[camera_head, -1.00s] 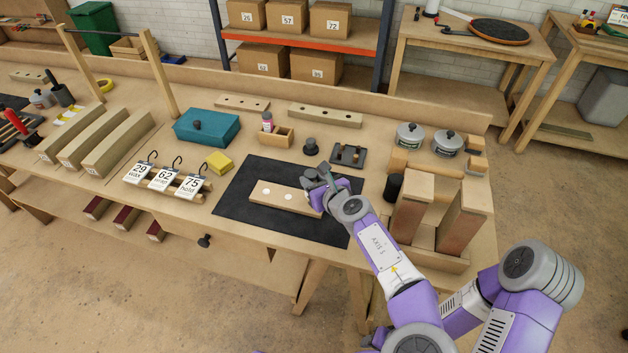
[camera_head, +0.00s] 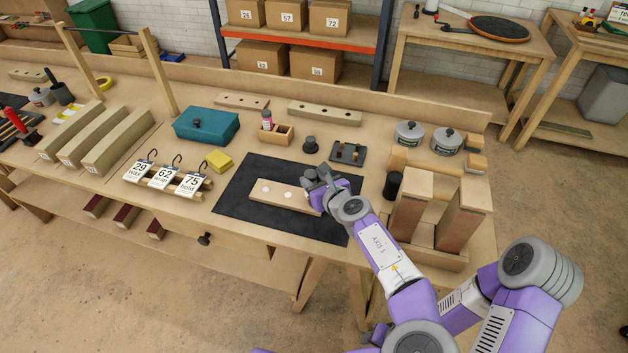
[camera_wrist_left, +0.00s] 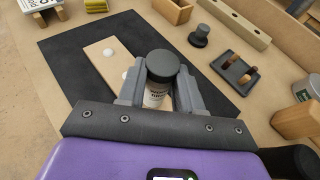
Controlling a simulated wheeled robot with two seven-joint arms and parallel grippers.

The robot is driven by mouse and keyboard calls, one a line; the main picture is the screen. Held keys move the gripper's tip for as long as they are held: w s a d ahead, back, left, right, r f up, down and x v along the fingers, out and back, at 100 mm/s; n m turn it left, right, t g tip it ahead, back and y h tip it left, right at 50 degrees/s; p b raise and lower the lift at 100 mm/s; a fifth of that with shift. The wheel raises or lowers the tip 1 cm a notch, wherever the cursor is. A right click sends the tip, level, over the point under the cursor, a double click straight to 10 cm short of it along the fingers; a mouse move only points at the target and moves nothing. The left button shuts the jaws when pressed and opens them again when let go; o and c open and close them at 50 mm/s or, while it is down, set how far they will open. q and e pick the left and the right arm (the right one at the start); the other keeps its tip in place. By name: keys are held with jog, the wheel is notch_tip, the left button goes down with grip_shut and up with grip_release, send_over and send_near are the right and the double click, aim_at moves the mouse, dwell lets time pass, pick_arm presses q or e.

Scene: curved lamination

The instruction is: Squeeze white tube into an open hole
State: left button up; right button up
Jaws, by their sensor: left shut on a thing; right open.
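My left gripper (camera_head: 322,184) is over the right end of a pale wooden block (camera_head: 280,195) on the black mat (camera_head: 236,197). White round spots (camera_head: 288,194) show on the block's top; the wrist view shows two near the tube. The block's right end is hidden by my gripper.
A small wooden box with a pink-labelled bottle (camera_head: 267,120), a dark knob (camera_head: 310,145) and a dark tray (camera_head: 347,153) stand behind the mat. A black cylinder (camera_head: 392,185) and upright wooden blocks (camera_head: 411,206) stand to the right. The mat's left part is clear.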

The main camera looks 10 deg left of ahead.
pick_arm(q)
jog(key=shift+p, duration=0.8)
dwell(0.7)
jog(key=shift+c, duration=0.2)
jog(key=c, duration=0.3)
dwell(0.4)
jog(key=o, duration=0.5)
jog(key=shift+c, duration=0.2)
grip_shut()
